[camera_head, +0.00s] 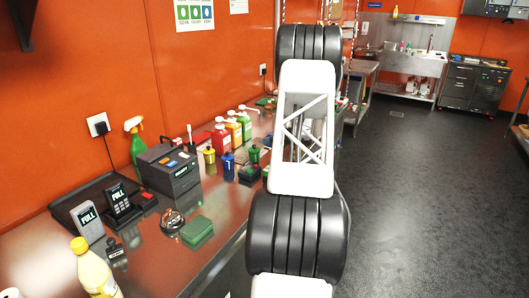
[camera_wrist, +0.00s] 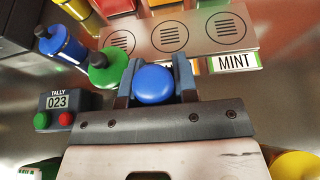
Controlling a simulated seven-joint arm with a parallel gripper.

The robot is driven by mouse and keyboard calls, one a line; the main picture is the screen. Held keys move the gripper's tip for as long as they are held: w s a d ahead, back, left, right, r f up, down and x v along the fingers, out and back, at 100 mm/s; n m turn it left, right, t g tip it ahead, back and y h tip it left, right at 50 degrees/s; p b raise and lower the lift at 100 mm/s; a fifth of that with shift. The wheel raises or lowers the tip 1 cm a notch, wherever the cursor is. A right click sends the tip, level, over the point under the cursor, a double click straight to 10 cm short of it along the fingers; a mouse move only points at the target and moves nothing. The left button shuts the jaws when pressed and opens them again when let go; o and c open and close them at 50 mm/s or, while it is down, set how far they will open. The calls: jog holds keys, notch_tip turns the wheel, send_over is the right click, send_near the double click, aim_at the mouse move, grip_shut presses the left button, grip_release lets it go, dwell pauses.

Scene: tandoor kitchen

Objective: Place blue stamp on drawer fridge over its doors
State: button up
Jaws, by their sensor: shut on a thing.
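In the wrist view, my gripper (camera_wrist: 157,70) is shut on the blue stamp (camera_wrist: 154,86), whose round blue knob shows between the two fingers. The stamp's lower part is hidden, so I cannot tell if it touches the steel surface below. In the head view, my own arm hides the gripper and the stamp. A metal unit with dark drawer and door fronts (camera_head: 474,88) stands at the far right against the back wall. It may be the drawer fridge, but it is too small to be sure.
A steel label strip (camera_wrist: 180,38) lies beyond. The long steel counter (camera_head: 150,262) is crowded; the dark floor (camera_head: 420,190) is clear.

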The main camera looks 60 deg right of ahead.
jog(key=shift+f, duration=0.95)
jog(key=shift+f, duration=0.1)
jog(key=shift+f, duration=1.75)
jog(key=shift+f, duration=0.1)
jog(key=o, duration=0.9)
jog(key=shift+o, duration=0.2)
jog(key=shift+s+r, duration=0.25)
jog(key=shift+s, duration=0.15)
jog(key=v, duration=1.1)
jog(key=shift+r, duration=0.1)
